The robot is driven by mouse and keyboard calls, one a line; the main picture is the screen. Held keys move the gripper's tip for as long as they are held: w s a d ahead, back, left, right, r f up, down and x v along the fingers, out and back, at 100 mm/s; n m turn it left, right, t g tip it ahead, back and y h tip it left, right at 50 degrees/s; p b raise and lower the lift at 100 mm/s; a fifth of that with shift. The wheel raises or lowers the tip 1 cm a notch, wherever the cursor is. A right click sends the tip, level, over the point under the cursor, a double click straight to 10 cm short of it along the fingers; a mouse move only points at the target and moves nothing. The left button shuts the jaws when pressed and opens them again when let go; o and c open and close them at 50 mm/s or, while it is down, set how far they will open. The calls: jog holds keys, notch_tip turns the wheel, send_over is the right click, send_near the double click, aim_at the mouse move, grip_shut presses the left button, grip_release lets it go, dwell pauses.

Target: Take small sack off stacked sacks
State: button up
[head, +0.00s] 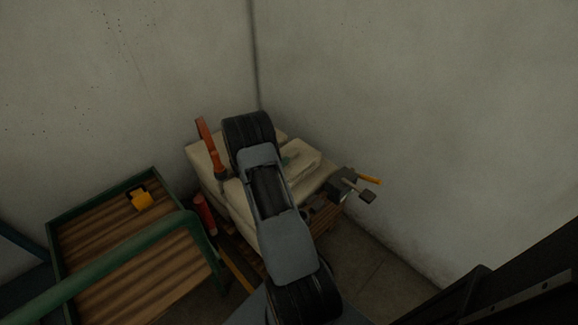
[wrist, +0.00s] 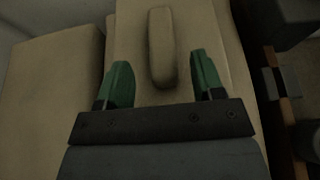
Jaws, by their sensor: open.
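The small sack (head: 308,162) is a pale beige block lying on top of the larger stacked sacks (head: 205,165) in the room corner. In the wrist view the small sack (wrist: 135,30) has a long raised bar-shaped ridge (wrist: 162,48) on top. My gripper (wrist: 160,72) is open, with one green finger on each side of the near part of this ridge. I cannot tell whether the fingers touch the sack. In the head view my arm covers the middle of the stack and most of my gripper; only a bit of green finger shows.
An orange-red tool (head: 208,145) stands at the stack's left, with a red cylinder (head: 205,214) below it. Dark tools with a yellow handle (head: 368,179) lie at the right. A green-framed wooden cart (head: 100,255) holds a yellow item (head: 141,200). Walls close in behind.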

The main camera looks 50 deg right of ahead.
aim_at(286, 154)
jog(key=x, duration=0.3)
jog(key=shift+s+d+f, duration=0.1)
jog(key=shift+s+d, duration=0.05)
jog(key=shift+d, duration=0.05)
jog(key=shift+c, duration=0.3)
grip_shut()
dwell(0.5)
